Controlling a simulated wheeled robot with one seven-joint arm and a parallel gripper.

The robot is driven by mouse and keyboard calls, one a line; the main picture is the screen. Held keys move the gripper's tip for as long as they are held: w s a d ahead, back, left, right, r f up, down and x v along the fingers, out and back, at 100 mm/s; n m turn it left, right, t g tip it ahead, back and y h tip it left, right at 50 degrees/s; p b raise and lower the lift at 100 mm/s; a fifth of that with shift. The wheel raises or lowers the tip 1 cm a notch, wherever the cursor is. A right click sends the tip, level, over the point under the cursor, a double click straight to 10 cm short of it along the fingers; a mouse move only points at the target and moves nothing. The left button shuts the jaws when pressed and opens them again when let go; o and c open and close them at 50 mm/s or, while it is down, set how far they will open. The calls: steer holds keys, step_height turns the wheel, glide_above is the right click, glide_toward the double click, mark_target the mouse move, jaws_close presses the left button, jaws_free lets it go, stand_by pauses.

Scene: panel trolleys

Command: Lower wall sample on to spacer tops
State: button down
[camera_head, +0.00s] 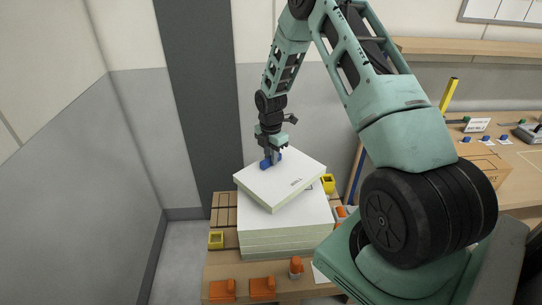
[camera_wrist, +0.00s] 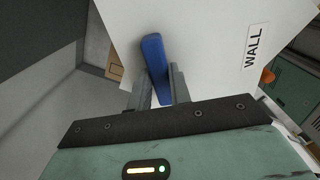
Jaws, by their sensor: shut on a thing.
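The wall sample (camera_head: 285,181) is a white panel with a blue handle on top. In the wrist view the panel (camera_wrist: 210,45) bears the word WALL. My gripper (camera_head: 270,161) is shut on the blue handle (camera_wrist: 155,62), which stands between its two fingers. The panel is turned askew over a stack of white panels (camera_head: 285,236). I cannot tell whether it touches the stack. Any spacer tops under the panel are hidden.
The stack sits on a wooden trolley (camera_head: 232,270) with orange clamps (camera_head: 262,288) along its front. A grey wall stands to the left, with a dark pillar (camera_head: 200,90) behind. A workbench (camera_head: 500,150) with labelled items is at the right, partly behind my arm.

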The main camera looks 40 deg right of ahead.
steer(key=shift+f+b, duration=0.45)
steer(key=shift+f, duration=0.15)
steer(key=c, duration=1.2)
jaws_free()
step_height(320, 180, up, 17)
steer(key=b, duration=0.4)
steer(key=shift+r, duration=0.2)
